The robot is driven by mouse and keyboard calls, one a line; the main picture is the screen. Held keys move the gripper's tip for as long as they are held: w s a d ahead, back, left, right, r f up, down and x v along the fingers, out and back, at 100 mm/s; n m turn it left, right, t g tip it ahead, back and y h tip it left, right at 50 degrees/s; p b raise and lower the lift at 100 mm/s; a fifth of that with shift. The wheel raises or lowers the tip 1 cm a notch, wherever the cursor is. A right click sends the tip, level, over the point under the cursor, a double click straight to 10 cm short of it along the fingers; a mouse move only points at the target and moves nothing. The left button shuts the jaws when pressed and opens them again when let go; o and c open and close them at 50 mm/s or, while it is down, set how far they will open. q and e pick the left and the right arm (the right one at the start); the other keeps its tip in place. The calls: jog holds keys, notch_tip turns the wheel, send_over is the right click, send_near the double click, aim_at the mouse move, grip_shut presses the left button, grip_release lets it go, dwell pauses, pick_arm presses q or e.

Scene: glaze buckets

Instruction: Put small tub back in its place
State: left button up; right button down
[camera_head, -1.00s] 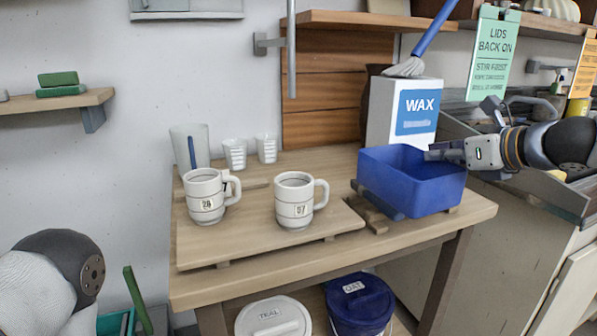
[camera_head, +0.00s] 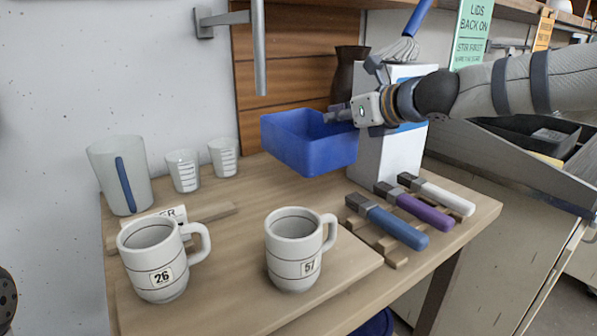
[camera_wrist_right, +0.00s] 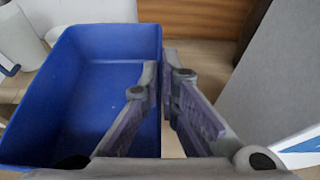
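The small tub (camera_head: 318,150) is blue, open-topped and empty as far as I can see. My right gripper (camera_head: 340,114) is shut on its rim and holds it in the air over the back of the wooden table (camera_head: 235,240), roughly level. In the right wrist view, the tub (camera_wrist_right: 90,85) fills the left side, and the right gripper's fingers (camera_wrist_right: 164,80) pinch its wall, one inside and one outside. My left gripper is out of view; only a dark joint of my left arm shows at the left edge.
Two numbered mugs (camera_head: 155,262) (camera_head: 295,250) stand in front on a board. A pitcher (camera_head: 121,175) and two measuring cups (camera_head: 184,171) (camera_head: 224,158) stand at the back left. Three brushes (camera_head: 398,226) lie on a slatted rest at right.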

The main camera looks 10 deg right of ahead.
aim_at(307, 139)
jog(key=w+a+f+b, duration=0.1)
jog(key=a+f, duration=0.1)
jog(key=f, duration=0.2)
jog(key=w+a+f+b, duration=0.1)
jog(key=w+f+b, duration=0.1)
jog(key=f, duration=0.2)
jog(key=w+a+f+b, duration=0.1)
jog(key=a+f, duration=0.1)
jog(key=f, duration=0.2)
jog(key=shift+w+a, duration=0.15)
jog(key=shift+a, duration=0.15)
jog(key=shift+r, duration=0.2)
jog(key=shift+f, duration=0.25)
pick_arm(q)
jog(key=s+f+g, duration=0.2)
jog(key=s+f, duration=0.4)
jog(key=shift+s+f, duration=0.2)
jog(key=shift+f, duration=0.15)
pick_arm(e)
jog(key=c, duration=1.8)
grip_release()
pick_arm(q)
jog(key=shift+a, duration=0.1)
pick_arm(e)
jog(key=shift+r, duration=0.1)
